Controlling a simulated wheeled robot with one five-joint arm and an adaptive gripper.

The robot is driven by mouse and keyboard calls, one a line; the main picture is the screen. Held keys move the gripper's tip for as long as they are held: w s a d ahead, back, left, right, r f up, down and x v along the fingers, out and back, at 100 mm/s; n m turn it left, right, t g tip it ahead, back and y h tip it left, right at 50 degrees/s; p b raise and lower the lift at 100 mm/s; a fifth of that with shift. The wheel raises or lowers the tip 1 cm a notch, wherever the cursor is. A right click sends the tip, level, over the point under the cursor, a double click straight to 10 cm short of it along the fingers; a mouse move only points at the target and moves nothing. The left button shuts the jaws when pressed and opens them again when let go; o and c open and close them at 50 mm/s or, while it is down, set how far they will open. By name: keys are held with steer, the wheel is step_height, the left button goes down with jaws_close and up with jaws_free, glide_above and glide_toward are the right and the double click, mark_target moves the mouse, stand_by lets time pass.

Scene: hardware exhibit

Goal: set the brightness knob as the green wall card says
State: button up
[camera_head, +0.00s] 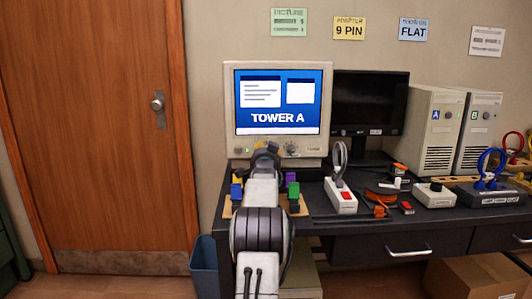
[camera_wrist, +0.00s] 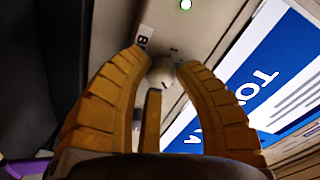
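The green wall card (camera_head: 289,22) hangs above the monitor (camera_head: 228,110). Its heading seems to read PICTURE; its smaller lines are too small to read. My gripper (camera_head: 265,150) is at the monitor's lower front panel, hiding part of it. In the wrist view my gripper's yellow fingers (camera_wrist: 164,64) are apart, with a pale round knob (camera_wrist: 162,72) between their tips. I cannot tell whether they press on it. A partly hidden label (camera_wrist: 143,38) beside it begins with B. The knob's pointer is not readable.
Another dial (camera_head: 291,148) sits farther right on the panel. A white box with a red switch (camera_head: 346,197) stands right of my arm, and colored blocks (camera_head: 292,188) lie nearby. A dark monitor (camera_head: 369,100) and tower A (camera_head: 428,128) stand farther right.

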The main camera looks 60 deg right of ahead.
jaws_close()
steer(key=shift+a+r+m, duration=0.1)
steer(key=shift+r+m, duration=0.05)
steer(key=shift+m, duration=3.65)
steer(key=shift+w+m+y, duration=0.1)
steer(key=shift+m+y, duration=0.2)
steer(key=shift+o, duration=0.8)
jaws_free()
steer(key=shift+w, duration=0.1)
steer(key=o, duration=0.3)
